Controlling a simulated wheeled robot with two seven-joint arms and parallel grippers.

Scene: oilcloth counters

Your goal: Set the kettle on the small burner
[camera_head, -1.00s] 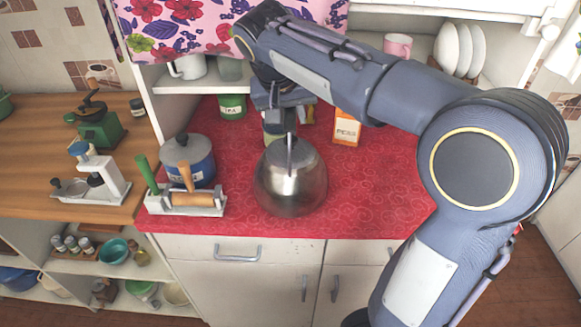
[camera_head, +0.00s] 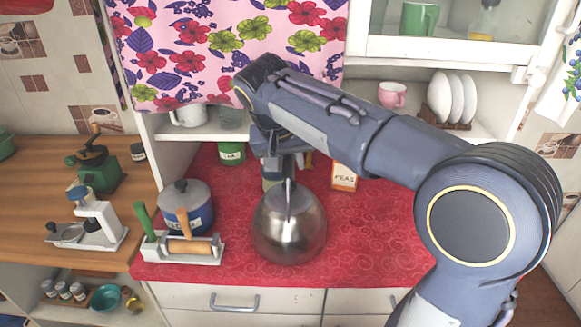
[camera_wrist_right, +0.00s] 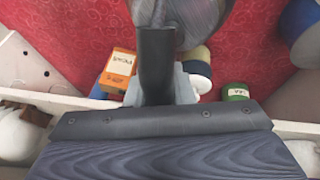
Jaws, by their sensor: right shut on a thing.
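The kettle (camera_head: 290,228) is a round, shiny steel vessel over the red counter, near its front edge. My right gripper (camera_head: 289,176) comes down from above and is shut on the kettle's upright handle. I cannot tell whether the kettle's base touches the counter. In the right wrist view, part of the kettle (camera_wrist_right: 192,14) shows at the top edge, with my dark gripper finger (camera_wrist_right: 156,62) in front of it. My left gripper is not in view. I cannot make out a small burner in these frames.
Behind are a green tea tin (camera_head: 231,153) and an orange peas box (camera_head: 344,177). The red counter right of the kettle (camera_head: 375,235) is clear.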

